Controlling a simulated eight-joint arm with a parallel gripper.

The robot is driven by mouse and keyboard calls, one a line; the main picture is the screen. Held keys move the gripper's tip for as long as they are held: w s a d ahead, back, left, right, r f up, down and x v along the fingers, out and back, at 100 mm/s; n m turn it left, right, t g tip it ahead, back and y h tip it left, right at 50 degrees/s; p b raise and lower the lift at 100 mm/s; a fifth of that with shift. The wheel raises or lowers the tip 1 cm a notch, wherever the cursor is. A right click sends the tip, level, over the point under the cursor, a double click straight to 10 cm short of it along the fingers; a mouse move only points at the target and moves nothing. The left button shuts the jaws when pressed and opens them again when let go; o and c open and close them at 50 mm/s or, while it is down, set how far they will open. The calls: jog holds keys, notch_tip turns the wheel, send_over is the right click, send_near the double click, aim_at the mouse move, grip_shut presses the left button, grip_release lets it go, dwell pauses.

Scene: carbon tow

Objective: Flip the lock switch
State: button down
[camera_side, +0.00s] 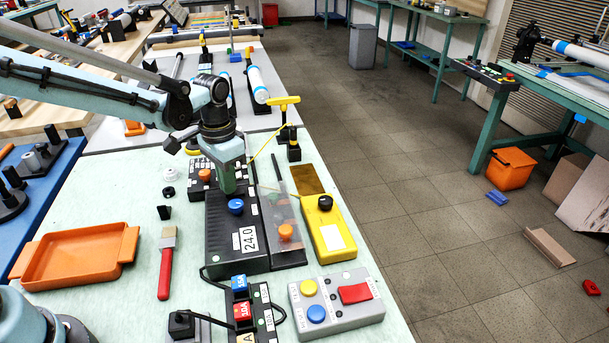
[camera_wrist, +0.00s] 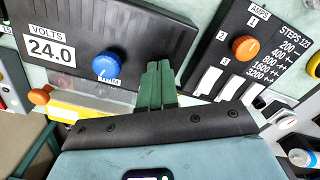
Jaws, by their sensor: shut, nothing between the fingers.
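No part carries a readable "lock" label, so I cannot tell for sure which one is the lock switch. A red rocker switch (camera_side: 355,293) sits on a grey control box (camera_side: 337,313) at the front right, beside a yellow button (camera_side: 308,288) and a blue button (camera_side: 316,313). My gripper (camera_side: 233,188) points down over the far end of the black 24.0 volts box (camera_side: 222,250), just behind its blue knob (camera_side: 236,206). In the wrist view, my gripper's green fingers (camera_wrist: 158,72) are together and empty, between the blue knob (camera_wrist: 106,66) and the black steps box (camera_wrist: 250,55).
A yellow box with a black knob (camera_side: 326,232) stands right of the volts box. An orange tray (camera_side: 75,258) and a red-handled brush (camera_side: 166,265) lie left. A yellow T-handle (camera_side: 284,102) stands behind. Colored fuse-like blocks (camera_side: 241,310) sit in front.

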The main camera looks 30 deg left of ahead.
jog(key=shift+r, duration=3.4)
jog(key=s+r+n+t, duration=0.1)
jog(key=s+n+t, duration=0.2)
jog(key=s+t, duration=0.4)
jog(key=shift+s, duration=3.1)
